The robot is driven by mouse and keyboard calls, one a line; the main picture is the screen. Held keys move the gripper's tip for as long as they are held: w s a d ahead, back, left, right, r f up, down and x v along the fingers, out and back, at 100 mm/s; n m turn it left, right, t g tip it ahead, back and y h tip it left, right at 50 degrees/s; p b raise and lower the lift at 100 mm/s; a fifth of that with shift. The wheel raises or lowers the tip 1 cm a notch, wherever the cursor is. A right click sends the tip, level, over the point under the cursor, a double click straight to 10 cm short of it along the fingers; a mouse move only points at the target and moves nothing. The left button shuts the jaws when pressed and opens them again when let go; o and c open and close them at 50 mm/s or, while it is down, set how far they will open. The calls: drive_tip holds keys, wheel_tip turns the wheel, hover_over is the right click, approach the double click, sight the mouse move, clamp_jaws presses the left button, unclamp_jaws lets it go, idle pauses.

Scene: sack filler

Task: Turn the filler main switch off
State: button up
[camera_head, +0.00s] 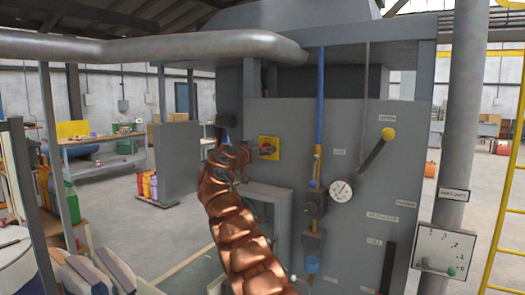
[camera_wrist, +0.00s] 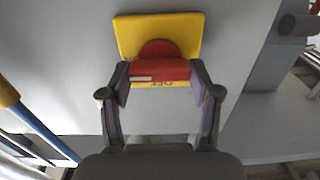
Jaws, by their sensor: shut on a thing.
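The main switch has a yellow plate (camera_wrist: 130,38) with a red round base and a red handle (camera_wrist: 160,70). My gripper (camera_wrist: 158,76) is shut on the red handle, one finger at each end. The handle lies crosswise in the wrist view, with a pale mark on its left half. Part of the word OFF, upside down, shows on the plate just under the handle. In the head view the yellow plate (camera_head: 268,141) is on the left part of the grey filler panel (camera_head: 290,120). My gripper (camera_head: 248,151) reaches it from the left and partly hides the handle.
Right of the switch are a blue pipe (camera_head: 321,90), a round gauge (camera_head: 341,191) and a lever with a yellow knob (camera_head: 388,133). A grey boxed frame (camera_head: 268,190) stands out below the switch. A post (camera_head: 460,110) and yellow ladder (camera_head: 503,200) are at the right.

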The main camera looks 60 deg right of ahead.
drive_tip(key=shift+c, duration=0.5)
drive_tip(key=shift+f+b, duration=0.1)
drive_tip(key=shift+b, duration=0.35)
drive_tip(key=n, duration=1.8)
drive_tip(key=shift+w, duration=0.2)
drive_tip(key=shift+f, duration=0.1)
